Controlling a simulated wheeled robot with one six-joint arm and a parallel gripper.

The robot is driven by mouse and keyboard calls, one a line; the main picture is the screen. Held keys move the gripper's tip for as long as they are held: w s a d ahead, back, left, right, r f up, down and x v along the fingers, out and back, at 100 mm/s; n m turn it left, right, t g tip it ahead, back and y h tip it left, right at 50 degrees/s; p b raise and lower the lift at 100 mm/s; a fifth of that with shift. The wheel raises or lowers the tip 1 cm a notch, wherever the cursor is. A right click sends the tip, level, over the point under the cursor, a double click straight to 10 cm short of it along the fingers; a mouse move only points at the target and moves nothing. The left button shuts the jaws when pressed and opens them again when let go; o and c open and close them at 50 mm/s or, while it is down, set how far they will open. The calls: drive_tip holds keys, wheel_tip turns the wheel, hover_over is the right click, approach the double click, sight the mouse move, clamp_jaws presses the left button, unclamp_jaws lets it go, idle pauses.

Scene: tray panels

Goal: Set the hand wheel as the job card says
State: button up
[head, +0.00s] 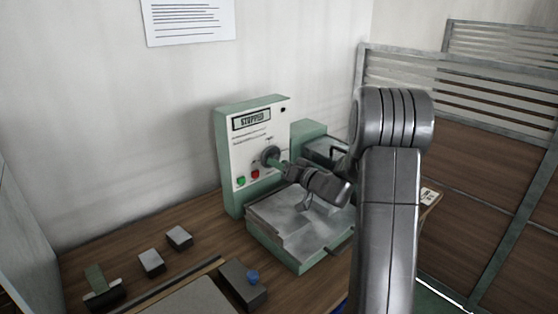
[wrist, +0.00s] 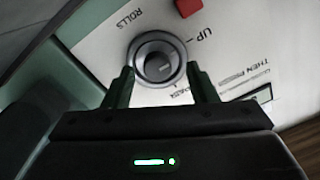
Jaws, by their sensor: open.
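The hand wheel (head: 270,156) is a dark round knob on the white front panel of a green machine. My gripper (head: 279,163) is at the wheel. In the wrist view my gripper (wrist: 162,80) is open, with one green finger on each side of the wheel; I cannot tell whether they touch it. The display (head: 252,119) reads "STOPPED". A printed sheet (head: 188,20) hangs on the wall, its text too small to read.
Below the wheel are a red button (head: 255,174) and a green button (head: 240,182). A metal tray (head: 300,222) lies before the panel. Small grey blocks and a box with a blue knob (head: 252,276) stand on the wooden bench. Slatted partitions (head: 480,150) stand at right.

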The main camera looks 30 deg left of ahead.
drive_tip(key=shift+w+a+r, duration=0.1)
drive_tip(key=shift+w+a, duration=0.3)
drive_tip(key=shift+a, duration=0.35)
drive_tip(key=c, duration=1)
